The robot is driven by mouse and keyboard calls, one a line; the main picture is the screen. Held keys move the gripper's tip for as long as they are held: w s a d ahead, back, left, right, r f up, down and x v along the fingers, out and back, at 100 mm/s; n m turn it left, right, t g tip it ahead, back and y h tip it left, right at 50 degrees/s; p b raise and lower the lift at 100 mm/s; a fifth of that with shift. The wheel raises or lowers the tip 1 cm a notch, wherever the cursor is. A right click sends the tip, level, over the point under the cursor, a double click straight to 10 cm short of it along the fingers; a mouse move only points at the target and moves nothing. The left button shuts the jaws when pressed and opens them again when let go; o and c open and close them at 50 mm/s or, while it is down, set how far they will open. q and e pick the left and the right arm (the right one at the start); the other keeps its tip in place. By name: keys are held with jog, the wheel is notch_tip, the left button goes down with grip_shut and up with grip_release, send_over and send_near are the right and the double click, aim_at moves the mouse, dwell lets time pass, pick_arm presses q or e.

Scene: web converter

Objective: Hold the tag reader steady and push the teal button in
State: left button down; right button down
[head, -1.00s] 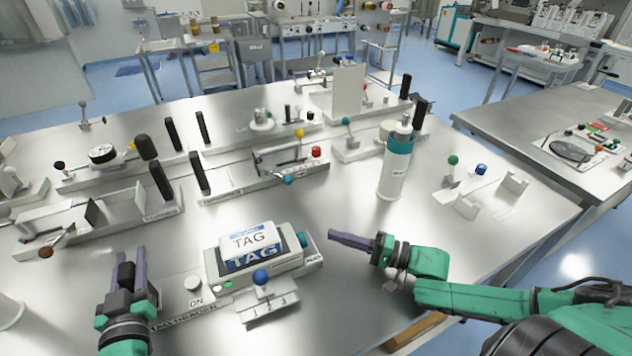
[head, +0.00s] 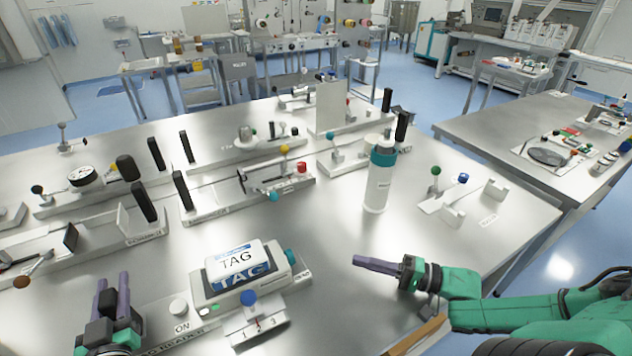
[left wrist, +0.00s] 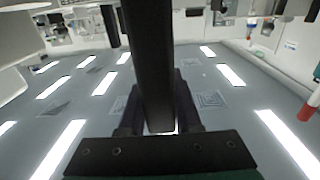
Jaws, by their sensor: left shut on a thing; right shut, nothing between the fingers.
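The tag reader (head: 240,288) is a light grey box on a base plate in the head view, with a blue and white TAG label on top. The teal button (head: 291,257) sticks out at its right end; how deep it sits I cannot tell. My left gripper (head: 112,285) is at the left end of the reader's base, shut on a black upright handle (left wrist: 150,65), which fills the middle of the left wrist view. In the head view the handle is mostly hidden by the fingers. My right gripper (head: 358,261) is shut and empty, right of the button and apart from it, fingers pointing left.
A lever with a blue knob (head: 249,298) stands before the reader on a numbered plate. A white ON knob (head: 179,308) is left of the reader. A white bottle with a teal band (head: 378,185) stands behind my right gripper. Bare table surrounds the right gripper.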

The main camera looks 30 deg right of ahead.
pick_arm(q)
jog(key=shift+d+f, duration=0.1)
jog(key=shift+f, duration=0.25)
jog(key=c, duration=0.6)
grip_release()
jog(key=shift+o, duration=0.4)
jog(key=shift+w+r, duration=0.15)
pick_arm(e)
jog(key=shift+w, duration=0.15)
pick_arm(q)
jog(key=s, duration=1.2)
jog(key=shift+a, duration=0.2)
